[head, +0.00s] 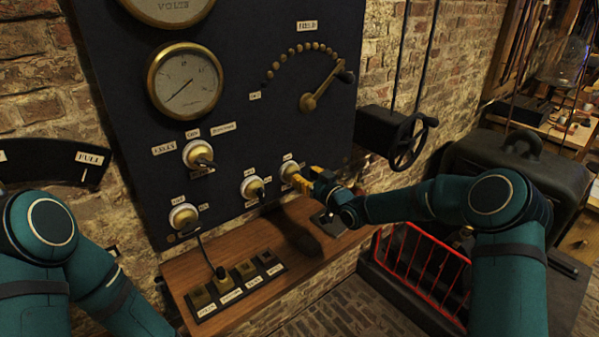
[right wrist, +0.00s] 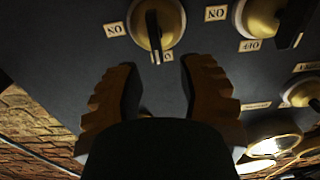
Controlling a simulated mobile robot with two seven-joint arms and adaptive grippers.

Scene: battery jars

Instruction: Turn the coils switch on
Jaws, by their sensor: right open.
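Several brass rotary switches with black levers sit on the dark panel; I cannot read which is labelled coils. My right gripper (head: 302,180) is at the rightmost switch of the lower row (head: 288,169). In the right wrist view this switch (right wrist: 169,22) lies just ahead of the open fingers (right wrist: 160,68), roughly centred between them. The fingers look apart from it. Its black lever (right wrist: 153,32) points along the gap between the fingers. An ON label (right wrist: 114,30) is beside it. My left gripper is out of view; only its arm shows.
Neighbouring switches are in the middle (head: 252,187), at lower left (head: 183,216) and higher up (head: 198,153). A wooden shelf (head: 225,262) with a row of small sockets juts out below. A black handwheel (head: 408,142) and a red railing (head: 420,265) are at right.

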